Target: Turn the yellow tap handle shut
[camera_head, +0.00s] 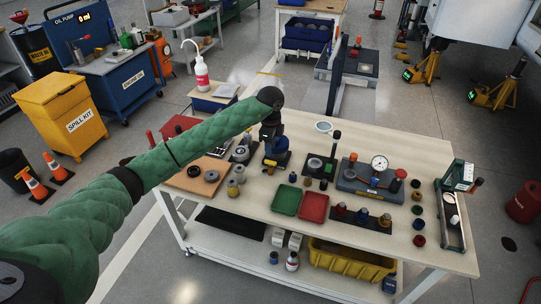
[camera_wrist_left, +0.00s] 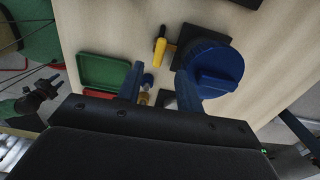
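The yellow tap handle (camera_wrist_left: 160,50) shows in the left wrist view, sticking out to the left of a blue round tap body (camera_wrist_left: 212,68) on a dark base. In the head view the blue body (camera_head: 279,156) stands on the workbench, partly covered by my gripper. My left gripper (camera_head: 271,133) is above it. In the left wrist view its two blue fingers (camera_wrist_left: 158,80) are apart with nothing held between them. The handle lies just beyond the fingertips, roughly in line with the gap, and I see no clear contact. My right gripper is not in view.
The workbench (camera_head: 377,238) holds a green tray (camera_head: 287,200), a red tray (camera_head: 314,207) and a gauge block (camera_head: 371,178) right of the tap. Small round parts (camera_head: 212,176) lie to its left. A yellow bin (camera_head: 352,262) is on the lower shelf.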

